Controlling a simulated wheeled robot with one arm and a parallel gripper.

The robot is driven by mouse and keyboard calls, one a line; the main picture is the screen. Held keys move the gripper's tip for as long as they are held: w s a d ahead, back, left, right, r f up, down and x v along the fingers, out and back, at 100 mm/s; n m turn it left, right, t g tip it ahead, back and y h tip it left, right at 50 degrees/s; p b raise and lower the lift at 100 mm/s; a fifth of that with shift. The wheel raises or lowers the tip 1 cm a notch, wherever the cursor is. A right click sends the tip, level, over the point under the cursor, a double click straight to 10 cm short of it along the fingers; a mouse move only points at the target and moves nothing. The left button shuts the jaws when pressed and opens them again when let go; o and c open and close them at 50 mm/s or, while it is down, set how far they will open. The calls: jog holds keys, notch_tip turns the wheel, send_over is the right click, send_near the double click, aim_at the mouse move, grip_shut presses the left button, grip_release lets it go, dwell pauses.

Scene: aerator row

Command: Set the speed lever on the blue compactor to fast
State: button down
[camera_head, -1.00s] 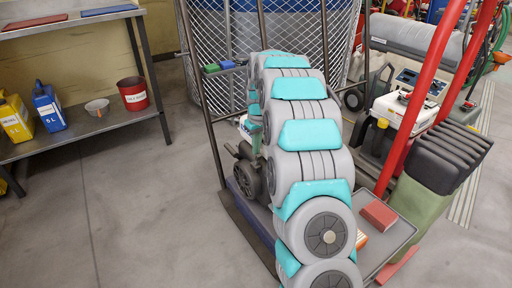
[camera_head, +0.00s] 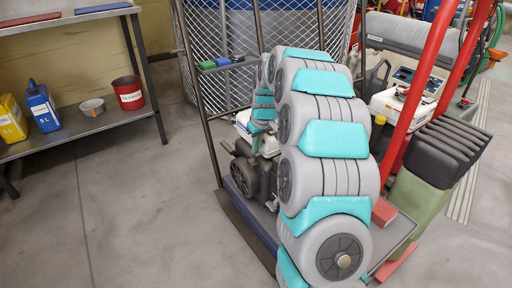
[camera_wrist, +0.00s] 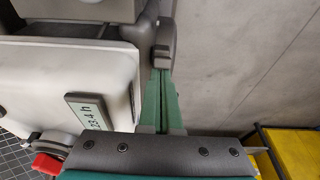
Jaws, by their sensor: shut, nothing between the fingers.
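In the wrist view the green fingers of my gripper (camera_wrist: 162,85) are shut with nothing between them. Their tips are at a dark grey part (camera_wrist: 164,45) beside a white housing; I cannot tell if they touch it. The housing (camera_wrist: 60,65) carries a small display (camera_wrist: 90,112) and has a red knob (camera_wrist: 45,164) near its lower left. In the head view, a machine with a white top and dark engine (camera_head: 243,170) stands on a blue base behind my arm, probably the compactor. My arm hides much of it. I cannot clearly make out the speed lever or its setting.
A metal shelf (camera_head: 95,125) with jugs, a bowl and a red bucket (camera_head: 129,93) stands at left. A mesh cage (camera_head: 215,90) is behind. At right are a machine with red handles (camera_head: 425,75) and a green container (camera_head: 420,190). The floor at left is clear.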

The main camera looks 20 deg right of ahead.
jog(key=shift+s+f, duration=0.1)
jog(key=shift+f, duration=0.15)
jog(key=shift+w+a, duration=0.1)
jog(key=shift+w, duration=0.3)
jog(key=shift+w+r, duration=0.2)
jog(key=shift+w, duration=0.1)
jog(key=v, duration=0.7)
jog(key=shift+r, duration=0.1)
jog(key=shift+s+a+r, duration=0.15)
jog(key=shift+s+r, duration=0.05)
jog(key=shift+r, duration=0.05)
jog(key=s+a+r+g, duration=0.1)
jog(key=s+a, duration=0.5)
jog(key=s, duration=0.4)
jog(key=s+a+r+g, duration=0.1)
jog(key=s+a+r, duration=0.1)
jog(key=s+a, duration=0.5)
jog(key=s+a+f+m+g, duration=0.1)
jog(key=s+f, duration=0.1)
jog(key=s, duration=1.2)
jog(key=s+f+m+g, duration=0.1)
jog(key=s+f, duration=0.1)
jog(key=s, duration=1.1)
jog(key=shift+s+a+g+h+p, duration=0.3)
jog(key=shift+s+a+p, duration=0.05)
jog(key=shift+a+p, duration=0.05)
